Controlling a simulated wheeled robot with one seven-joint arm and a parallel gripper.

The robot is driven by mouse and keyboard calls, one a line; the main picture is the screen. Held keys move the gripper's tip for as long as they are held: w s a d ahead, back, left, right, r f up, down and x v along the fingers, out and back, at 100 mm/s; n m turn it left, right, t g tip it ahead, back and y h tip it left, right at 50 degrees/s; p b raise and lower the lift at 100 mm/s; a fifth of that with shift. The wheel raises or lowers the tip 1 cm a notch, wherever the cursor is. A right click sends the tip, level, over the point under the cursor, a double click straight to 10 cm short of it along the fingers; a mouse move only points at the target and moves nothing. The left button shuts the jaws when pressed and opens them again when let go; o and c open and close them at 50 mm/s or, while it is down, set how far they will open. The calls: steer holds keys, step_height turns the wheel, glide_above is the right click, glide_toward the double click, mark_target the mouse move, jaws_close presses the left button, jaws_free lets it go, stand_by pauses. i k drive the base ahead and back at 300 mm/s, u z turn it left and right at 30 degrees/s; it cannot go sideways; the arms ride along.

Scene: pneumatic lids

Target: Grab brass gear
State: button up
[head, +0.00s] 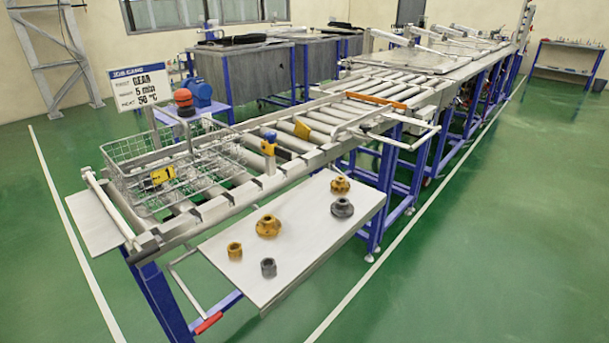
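Several small metal parts stand on a light grey side shelf along the front of the roller conveyor. A small brass toothed-looking part (340,186), likely the brass gear, stands near the shelf's far right end. A larger brass flanged part (268,227) with a raised hub stands near the shelf's middle left; teeth on it are too small to tell. My gripper is not in view.
A grey gear-like part (342,208) stands just in front of the small brass part. A brass bushing (234,251) and a grey bushing (268,268) stand nearer the front of the shelf (310,235). A wire basket (150,185) sits on the conveyor. Green floor to the right is clear.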

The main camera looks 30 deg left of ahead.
mark_target(340, 185)
steer(key=u, duration=0.45)
steer(key=i, duration=1.1)
steer(key=u, duration=0.45)
